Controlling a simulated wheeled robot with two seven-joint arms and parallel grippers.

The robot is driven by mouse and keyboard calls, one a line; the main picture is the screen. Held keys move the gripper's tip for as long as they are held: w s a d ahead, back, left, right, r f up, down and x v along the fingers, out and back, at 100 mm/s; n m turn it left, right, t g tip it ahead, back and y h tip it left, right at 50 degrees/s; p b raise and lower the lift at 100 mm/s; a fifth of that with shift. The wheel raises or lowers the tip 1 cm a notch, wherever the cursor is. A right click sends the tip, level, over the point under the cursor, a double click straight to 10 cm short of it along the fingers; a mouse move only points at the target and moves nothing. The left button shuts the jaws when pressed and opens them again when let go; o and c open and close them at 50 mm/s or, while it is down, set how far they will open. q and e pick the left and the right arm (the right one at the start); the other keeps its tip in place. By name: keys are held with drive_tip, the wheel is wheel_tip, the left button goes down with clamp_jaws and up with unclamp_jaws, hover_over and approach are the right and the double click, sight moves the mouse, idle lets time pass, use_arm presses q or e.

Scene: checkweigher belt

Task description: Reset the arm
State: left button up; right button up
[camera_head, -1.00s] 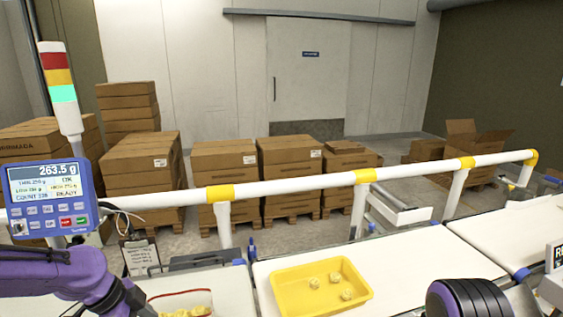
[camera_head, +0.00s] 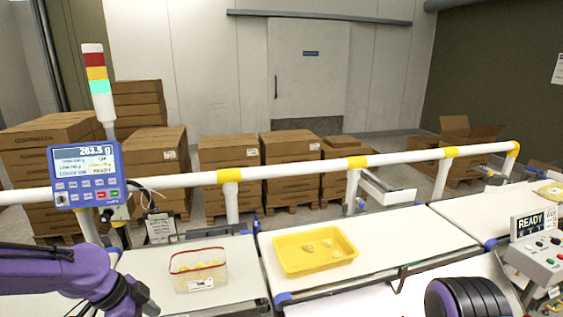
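My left arm (camera_head: 85,275), purple, comes in from the left edge. Its gripper is not clearly visible; only dark thin parts show at the bottom left. My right arm (camera_head: 465,298) shows as a dark ribbed, purple part at the bottom right, and its gripper is out of view. A clear tub with a red rim (camera_head: 198,270) stands on the left white belt (camera_head: 240,285), holding some yellow pieces. A yellow tray (camera_head: 315,265) with a few pale yellow pieces (camera_head: 322,248) lies on the middle belt.
A weigher display (camera_head: 86,172) reads 263.5 g, beside a signal tower (camera_head: 97,80) lit green. A white and yellow guard rail (camera_head: 295,170) crosses behind the belts. A control box (camera_head: 535,255) with a READY sign (camera_head: 530,224) stands at right. Cartons (camera_head: 155,160) are stacked behind.

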use_arm(q)
drive_tip(key=w+a+f+n+t+y+b, duration=0.1)
drive_tip(key=w+f+n+t+y, duration=0.15)
drive_tip(key=n, duration=0.45)
drive_tip(key=w+f+n+t+y+b, duration=0.1)
drive_tip(key=w+f+n+t, duration=0.2)
drive_tip(key=n, duration=0.3)
drive_tip(key=s+a+f+n+y+b, duration=0.1)
drive_tip(key=s+f+n+b, duration=0.15)
drive_tip(key=f, duration=0.35)
drive_tip(key=s+a+f+n+y+b, duration=0.1)
drive_tip(key=s+f+n+y, duration=0.2)
drive_tip(key=f, duration=0.4)
drive_tip(key=s+f+g+b, duration=0.2)
drive_tip(key=s+f+b, duration=0.1)
drive_tip(key=s+f, duration=0.7)
drive_tip(key=s+d+f+n+g+b, duration=0.1)
drive_tip(key=s+f+g+b, duration=0.1)
drive_tip(key=s+f, duration=0.7)
drive_tip(key=s+b, duration=0.1)
drive_tip(key=s, duration=0.5)
drive_tip(key=shift+f, duration=0.35)
use_arm(e)
wheel_tip(320, 180, down, 12)
drive_tip(key=shift+w, duration=0.25)
